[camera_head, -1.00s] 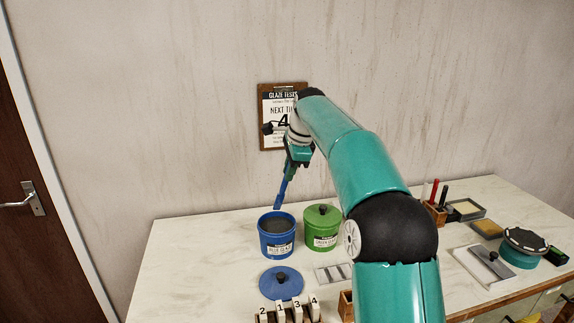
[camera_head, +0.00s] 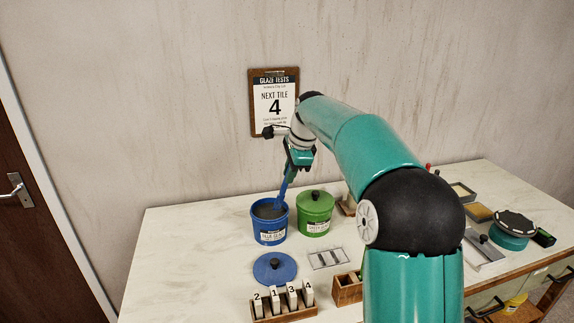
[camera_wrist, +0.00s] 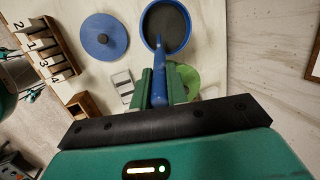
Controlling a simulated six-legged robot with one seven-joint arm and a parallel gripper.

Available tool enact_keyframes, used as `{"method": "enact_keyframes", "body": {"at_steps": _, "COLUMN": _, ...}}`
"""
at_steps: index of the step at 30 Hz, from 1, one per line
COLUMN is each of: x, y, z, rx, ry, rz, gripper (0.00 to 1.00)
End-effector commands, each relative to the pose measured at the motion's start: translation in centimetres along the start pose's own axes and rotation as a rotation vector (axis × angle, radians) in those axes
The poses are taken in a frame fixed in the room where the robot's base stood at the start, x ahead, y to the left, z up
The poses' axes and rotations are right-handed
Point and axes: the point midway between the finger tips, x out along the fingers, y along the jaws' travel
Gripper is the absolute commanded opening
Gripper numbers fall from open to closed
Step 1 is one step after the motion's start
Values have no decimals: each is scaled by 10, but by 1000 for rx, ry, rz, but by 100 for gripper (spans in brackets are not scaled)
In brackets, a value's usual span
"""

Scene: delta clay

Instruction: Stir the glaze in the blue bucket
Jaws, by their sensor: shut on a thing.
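The blue bucket (camera_head: 270,232) stands open on the table, with dark grey glaze (camera_head: 266,211) inside. It also shows in the wrist view (camera_wrist: 182,12). My gripper (camera_head: 296,165) is above the bucket's right side, shut on a blue stirring tool (camera_head: 284,188). The tool slants down into the bucket, and its lower end meets the glaze near the right inner wall. How deep it goes cannot be told. In the wrist view the tool (camera_wrist: 159,75) runs from between the fingers to the bucket mouth. The blue lid (camera_head: 274,268) lies on the table in front of the bucket.
A lidded green bucket (camera_head: 314,214) stands close to the right of the blue one. A rack of numbered tiles (camera_head: 284,304) and a slotted grey plate (camera_head: 328,258) are in front. A clipboard (camera_head: 274,100) reading "Next tile 4" hangs behind. Table is clear to the left.

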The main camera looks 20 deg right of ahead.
Motion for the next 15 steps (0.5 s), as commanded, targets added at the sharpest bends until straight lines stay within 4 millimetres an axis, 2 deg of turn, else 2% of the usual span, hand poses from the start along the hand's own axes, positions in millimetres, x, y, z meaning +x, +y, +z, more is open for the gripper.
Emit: {"method": "enact_keyframes", "body": {"at_steps": 15, "x": 44, "y": -2, "z": 1, "rx": 0, "ry": -1, "rz": 1, "gripper": 0}}
